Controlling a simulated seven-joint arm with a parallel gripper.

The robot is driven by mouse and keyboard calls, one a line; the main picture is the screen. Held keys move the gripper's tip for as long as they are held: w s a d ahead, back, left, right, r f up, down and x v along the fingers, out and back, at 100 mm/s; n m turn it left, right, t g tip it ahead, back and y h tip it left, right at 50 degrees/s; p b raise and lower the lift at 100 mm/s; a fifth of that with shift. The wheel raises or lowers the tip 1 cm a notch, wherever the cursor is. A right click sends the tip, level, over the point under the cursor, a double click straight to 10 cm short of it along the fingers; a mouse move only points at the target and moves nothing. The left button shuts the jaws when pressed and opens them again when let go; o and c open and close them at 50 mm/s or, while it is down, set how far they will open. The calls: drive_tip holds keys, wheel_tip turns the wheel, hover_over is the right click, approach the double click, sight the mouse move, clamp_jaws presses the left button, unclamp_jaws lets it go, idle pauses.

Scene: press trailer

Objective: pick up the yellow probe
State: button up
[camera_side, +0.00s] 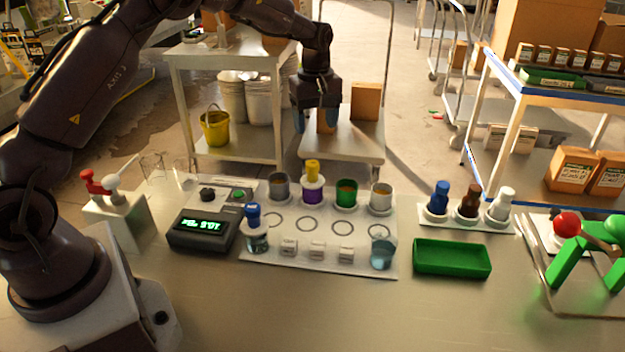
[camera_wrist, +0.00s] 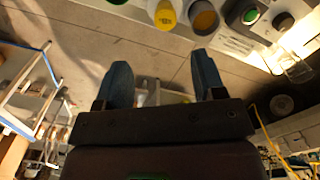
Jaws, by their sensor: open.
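The yellow probe (camera_side: 312,166) stands upright in a white holder with a purple band (camera_side: 312,188), in the back row of the white board. In the wrist view a yellow round top (camera_wrist: 166,16), which looks like the probe, shows at the upper edge, beyond the fingertips. My gripper (camera_side: 316,120) hangs above and behind the back row, fingers pointing down, apart from the probe. In the wrist view my gripper (camera_wrist: 160,65) has its two blue fingers spread with nothing between them.
Grey (camera_side: 279,186), green (camera_side: 346,193) and white (camera_side: 381,198) cups flank the probe. A blue-topped piece (camera_side: 253,214) sits in a beaker in front. A dark meter (camera_side: 202,230) stands left; a green tray (camera_side: 452,258) lies right. The front table is clear.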

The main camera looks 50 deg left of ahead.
sight(313, 163)
wheel_tip(313, 163, down, 7)
drive_tip(key=shift+f, duration=0.2)
drive_tip(key=f, duration=0.2)
drive_tip(key=s+f, duration=0.1)
drive_tip(key=f, duration=0.1)
drive_tip(key=shift+w+d+f, duration=0.1)
drive_tip(key=shift+f, duration=0.55)
drive_tip(key=c, duration=0.5)
drive_tip(key=shift+c, duration=0.6)
drive_tip(key=shift+r, duration=0.15)
